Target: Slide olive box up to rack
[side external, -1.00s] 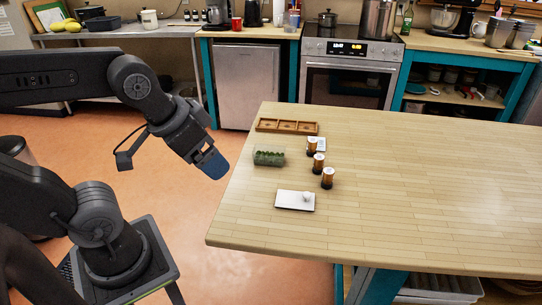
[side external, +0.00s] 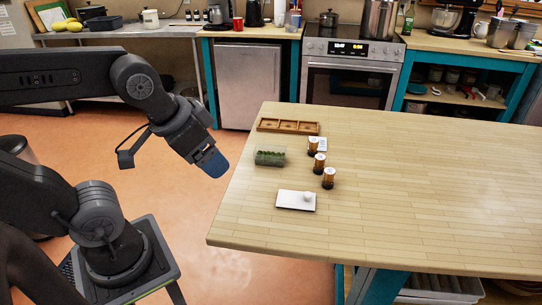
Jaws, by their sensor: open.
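A clear box with green contents, likely the olive box (side external: 270,158), sits on the wooden table near its left edge. A brown wooden rack (side external: 289,126) with three compartments lies just behind it, with a gap of bare table between them. My gripper (side external: 213,163) hangs off the left side of the table, left of the box and apart from it. Its blue fingertips point down and to the right. It is open and nothing shows between the fingers.
Three amber jars (side external: 319,162) stand in a slanting row right of the box. A small white card lies by the rearmost jar. A white board (side external: 295,200) with a small white item on it lies in front. The table's right side (side external: 430,190) is clear.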

